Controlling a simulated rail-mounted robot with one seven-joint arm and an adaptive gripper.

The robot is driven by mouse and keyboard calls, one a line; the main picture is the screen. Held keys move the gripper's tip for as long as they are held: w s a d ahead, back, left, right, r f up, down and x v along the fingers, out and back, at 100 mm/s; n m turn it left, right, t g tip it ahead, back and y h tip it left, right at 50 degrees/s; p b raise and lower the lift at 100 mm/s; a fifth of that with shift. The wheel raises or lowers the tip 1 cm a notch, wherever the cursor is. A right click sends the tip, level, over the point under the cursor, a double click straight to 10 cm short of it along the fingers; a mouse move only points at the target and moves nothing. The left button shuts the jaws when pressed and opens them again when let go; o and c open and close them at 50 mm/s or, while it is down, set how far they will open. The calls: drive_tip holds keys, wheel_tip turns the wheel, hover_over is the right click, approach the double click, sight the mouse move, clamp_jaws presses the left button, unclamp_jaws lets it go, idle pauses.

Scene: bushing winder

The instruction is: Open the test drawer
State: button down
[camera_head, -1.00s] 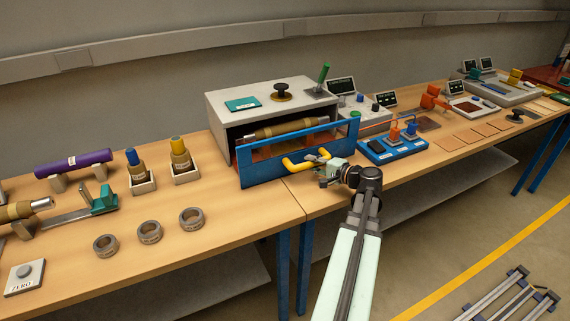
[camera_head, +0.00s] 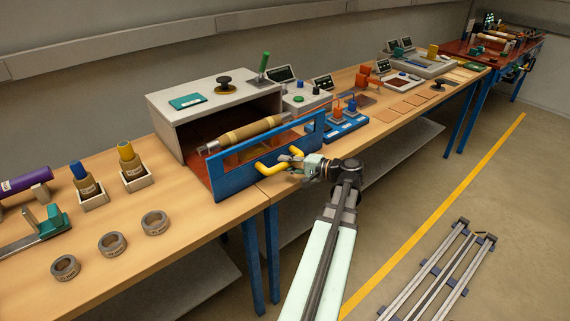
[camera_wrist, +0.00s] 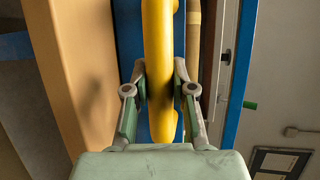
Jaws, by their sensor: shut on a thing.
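The test drawer is a blue-framed front (camera_head: 236,181) on a grey box (camera_head: 215,97). It stands partly out of the box, with a gap between front and housing. A brown bushing with metal ends (camera_head: 245,133) lies inside the drawer. The yellow handle (camera_head: 272,167) is on the blue front. My gripper (camera_head: 293,160) is shut on the handle at its right part. In the wrist view the yellow handle (camera_wrist: 158,60) runs between my two fingers (camera_wrist: 160,100), with the blue front behind it.
A blue tray with small connectors (camera_head: 343,130) stands right of the drawer. Bushings in white holders (camera_head: 134,170) and several grey rings (camera_head: 112,244) are on the table at left. A floor rack (camera_head: 440,275) lies at the lower right. The floor in front of the table is open.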

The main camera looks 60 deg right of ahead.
drive_tip(key=c, duration=0.9)
unclamp_jaws()
drive_tip(key=shift+c, duration=0.2)
drive_tip(key=a+v, duration=0.1)
drive_tip(key=v, duration=1.1)
drive_tip(key=shift+d, duration=0.4)
